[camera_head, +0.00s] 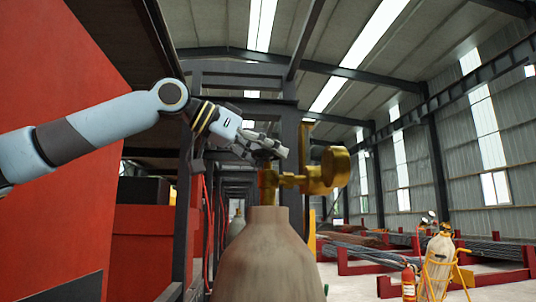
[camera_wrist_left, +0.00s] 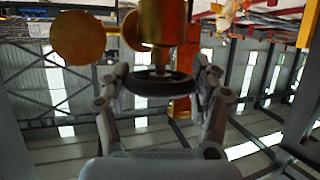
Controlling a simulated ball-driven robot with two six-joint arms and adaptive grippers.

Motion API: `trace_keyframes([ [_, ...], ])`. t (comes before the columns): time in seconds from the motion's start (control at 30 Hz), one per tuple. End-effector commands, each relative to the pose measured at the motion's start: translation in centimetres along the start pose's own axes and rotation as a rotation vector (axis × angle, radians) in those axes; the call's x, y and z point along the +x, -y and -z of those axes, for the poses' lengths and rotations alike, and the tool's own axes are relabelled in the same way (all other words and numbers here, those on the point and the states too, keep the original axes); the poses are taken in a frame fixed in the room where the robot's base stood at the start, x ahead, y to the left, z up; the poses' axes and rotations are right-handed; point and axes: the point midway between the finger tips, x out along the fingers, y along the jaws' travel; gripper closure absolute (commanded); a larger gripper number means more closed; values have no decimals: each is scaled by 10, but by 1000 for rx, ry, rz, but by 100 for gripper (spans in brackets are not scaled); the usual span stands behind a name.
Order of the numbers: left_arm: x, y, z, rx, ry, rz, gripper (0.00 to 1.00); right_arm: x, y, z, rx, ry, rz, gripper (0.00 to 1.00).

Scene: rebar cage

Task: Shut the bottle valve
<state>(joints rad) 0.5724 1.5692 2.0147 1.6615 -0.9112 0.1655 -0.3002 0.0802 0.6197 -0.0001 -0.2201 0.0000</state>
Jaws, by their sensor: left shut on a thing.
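A large beige gas bottle (camera_head: 265,262) stands upright in the middle of the head view. A brass valve body (camera_head: 268,186) sits on its neck, with a round gold gauge (camera_head: 335,167) to the right. My left gripper (camera_head: 266,151) reaches in from the left at the top of the valve. In the left wrist view, its two fingers are on both sides of the dark valve handwheel (camera_wrist_left: 155,82), shut on it. The brass valve (camera_wrist_left: 163,22) and round gold discs (camera_wrist_left: 78,38) show there too. In the head view the fingers largely hide the handwheel. My right gripper is not in view.
A red panel (camera_head: 70,110) and dark steel posts stand close on the left. At the lower right, another bottle on a yellow cart (camera_head: 438,262) stands beside a red extinguisher (camera_head: 409,283). Red racks with rebar (camera_head: 480,250) lie behind. Some pale floor is clear at right.

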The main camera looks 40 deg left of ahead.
Motion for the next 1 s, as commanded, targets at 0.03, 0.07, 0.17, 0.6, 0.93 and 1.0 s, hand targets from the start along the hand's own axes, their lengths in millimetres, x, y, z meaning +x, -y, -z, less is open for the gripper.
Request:
trace_keyframes([
  [0.03,0,1,0,4,1,-3,69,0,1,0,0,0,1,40],
  [0.07,0,1,0,6,2,-7,69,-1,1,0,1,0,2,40],
  [0.17,0,1,2,12,-2,-25,69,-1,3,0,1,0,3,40],
  [0.6,0,1,2,42,-5,-102,69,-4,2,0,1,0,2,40],
  [0.93,-1,1,3,74,-9,-183,69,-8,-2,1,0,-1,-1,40],
  [1.0,-1,1,3,82,-8,-204,69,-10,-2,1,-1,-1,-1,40],
])
